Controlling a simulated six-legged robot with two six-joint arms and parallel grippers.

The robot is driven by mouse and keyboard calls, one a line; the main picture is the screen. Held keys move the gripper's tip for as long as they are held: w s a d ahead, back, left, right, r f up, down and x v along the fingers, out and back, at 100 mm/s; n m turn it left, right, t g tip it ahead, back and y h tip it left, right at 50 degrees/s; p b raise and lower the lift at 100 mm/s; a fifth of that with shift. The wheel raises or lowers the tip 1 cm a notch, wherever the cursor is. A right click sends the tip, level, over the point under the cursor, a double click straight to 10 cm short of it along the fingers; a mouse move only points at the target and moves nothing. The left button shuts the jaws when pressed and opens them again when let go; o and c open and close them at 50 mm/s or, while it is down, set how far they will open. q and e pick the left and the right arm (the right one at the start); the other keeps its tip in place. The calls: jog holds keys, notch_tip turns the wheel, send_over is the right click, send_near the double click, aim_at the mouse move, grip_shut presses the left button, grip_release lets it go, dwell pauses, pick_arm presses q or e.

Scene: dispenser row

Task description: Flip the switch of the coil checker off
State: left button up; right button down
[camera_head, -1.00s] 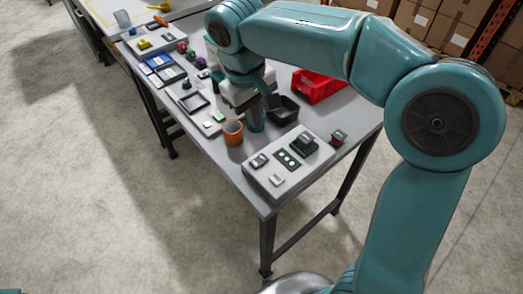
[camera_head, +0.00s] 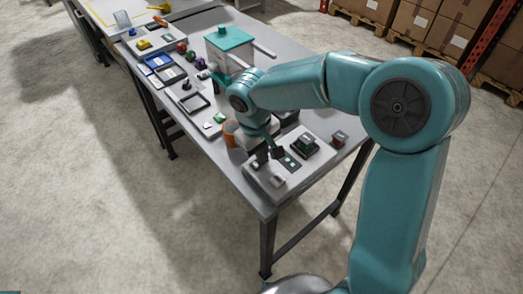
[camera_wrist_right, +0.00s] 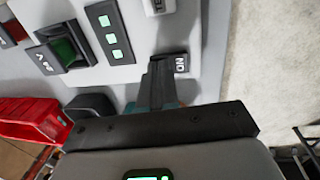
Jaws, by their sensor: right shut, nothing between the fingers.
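The coil checker appears to be the light grey panel (camera_head: 268,187) at the near end of the table; it fills the top of the right wrist view (camera_wrist_right: 205,20). A dark switch plate marked "ON" (camera_wrist_right: 181,63) sits on it, partly covered by my fingers; its lever position cannot be told. The panel also bears a green rocker (camera_head: 305,145), a dark plate with green lights (camera_head: 291,163) and a small white part (camera_head: 277,181). My right gripper (camera_head: 272,155) is shut and empty, its fingertips (camera_wrist_right: 160,63) right beside the switch plate. Contact cannot be told. My left gripper is out of view.
An orange cup (camera_head: 229,134) stands just left of my right gripper. A red button box (camera_head: 339,138) is right of the panel. A red bin (camera_wrist_right: 30,122) shows in the wrist view. A white dispenser with a teal lid (camera_head: 228,40) stands farther back.

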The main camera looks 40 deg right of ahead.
jog(key=shift+s+d+f+y, duration=0.1)
jog(key=shift+d+f+y, duration=0.15)
jog(key=shift+y, duration=0.15)
jog(key=shift+a, duration=0.4)
jog(key=shift+a+f, duration=0.1)
jog(key=shift+a, duration=0.55)
jog(key=shift+d, duration=0.1)
